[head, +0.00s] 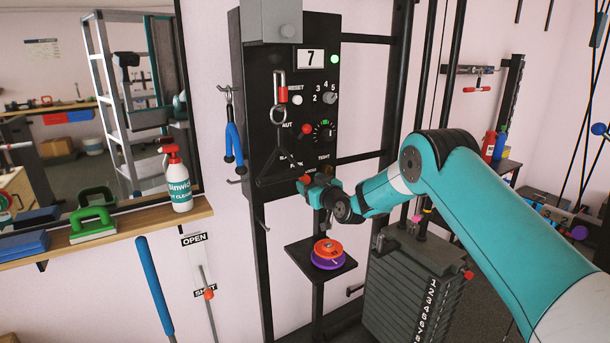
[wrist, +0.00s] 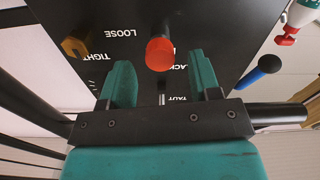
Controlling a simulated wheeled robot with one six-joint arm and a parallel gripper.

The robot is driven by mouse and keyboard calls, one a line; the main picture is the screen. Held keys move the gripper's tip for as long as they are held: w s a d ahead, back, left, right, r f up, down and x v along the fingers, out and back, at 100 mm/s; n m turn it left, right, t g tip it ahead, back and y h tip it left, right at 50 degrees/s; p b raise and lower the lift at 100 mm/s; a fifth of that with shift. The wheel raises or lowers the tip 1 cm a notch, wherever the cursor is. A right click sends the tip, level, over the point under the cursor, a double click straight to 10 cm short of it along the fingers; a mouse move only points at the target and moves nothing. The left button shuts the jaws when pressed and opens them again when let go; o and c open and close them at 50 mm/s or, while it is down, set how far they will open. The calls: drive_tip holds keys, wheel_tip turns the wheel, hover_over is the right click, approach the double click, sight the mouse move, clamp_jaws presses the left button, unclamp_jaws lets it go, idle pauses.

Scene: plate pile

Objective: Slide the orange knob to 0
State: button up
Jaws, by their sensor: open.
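The orange knob (wrist: 160,54) sticks out from the black panel in the wrist view, just beyond and between my fingertips. It also shows in the head view (head: 305,178), low on the panel beside my gripper (head: 314,184). My gripper (wrist: 161,75) is open, with one teal finger on each side of the picture's middle and nothing held. I cannot tell whether a finger touches the knob. Part of a slot and the words SLACK and TAUT show beside it, partly hidden by a finger. I cannot make out a 0 mark.
The panel (head: 255,110) also carries a red knob (head: 307,128), dials and a hanging black handle (head: 287,165). A yellow pointer (wrist: 75,47) sits near the orange knob. A small shelf with discs (head: 328,251) stands below. A weight stack (head: 412,290) stands right.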

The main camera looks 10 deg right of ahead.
sight(306, 181)
drive_tip(key=shift+x, duration=1.8)
